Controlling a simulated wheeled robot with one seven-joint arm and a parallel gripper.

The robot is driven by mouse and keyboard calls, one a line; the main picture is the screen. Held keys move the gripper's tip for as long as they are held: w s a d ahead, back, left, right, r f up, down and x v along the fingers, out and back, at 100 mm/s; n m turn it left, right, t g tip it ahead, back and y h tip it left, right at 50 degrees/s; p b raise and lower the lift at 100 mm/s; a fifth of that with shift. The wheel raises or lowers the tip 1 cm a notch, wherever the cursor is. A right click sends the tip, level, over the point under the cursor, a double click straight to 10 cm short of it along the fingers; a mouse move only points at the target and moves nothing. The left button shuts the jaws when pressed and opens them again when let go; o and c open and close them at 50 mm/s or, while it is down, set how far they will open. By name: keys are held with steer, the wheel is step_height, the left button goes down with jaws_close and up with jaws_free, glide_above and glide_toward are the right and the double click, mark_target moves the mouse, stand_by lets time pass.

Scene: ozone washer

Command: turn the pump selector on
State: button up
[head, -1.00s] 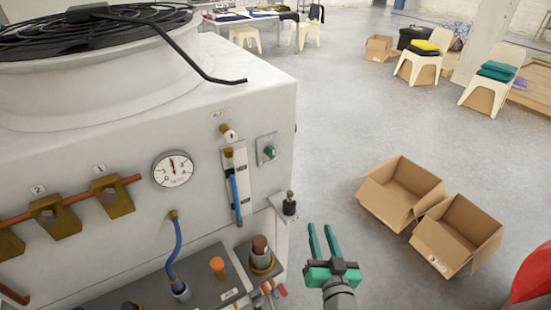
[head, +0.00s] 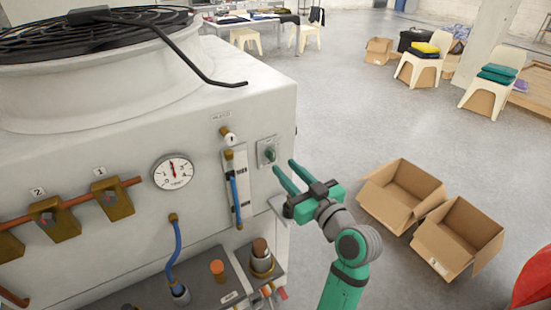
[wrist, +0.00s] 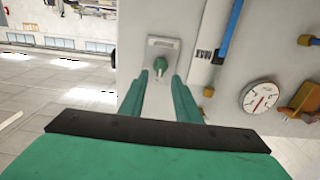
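The plate's markings are too small to read.
Left of the knob are a flow tube with blue fill (head: 235,190), a brass valve (head: 228,135) and a round gauge (head: 173,171). A small bracket (head: 277,205) juts out below, partly behind my gripper. Open cardboard boxes (head: 455,237) stand on the floor at right.

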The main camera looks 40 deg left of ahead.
mark_target(274, 156)
steer(key=shift+x, duration=3.05)
steer(key=c, duration=0.7)
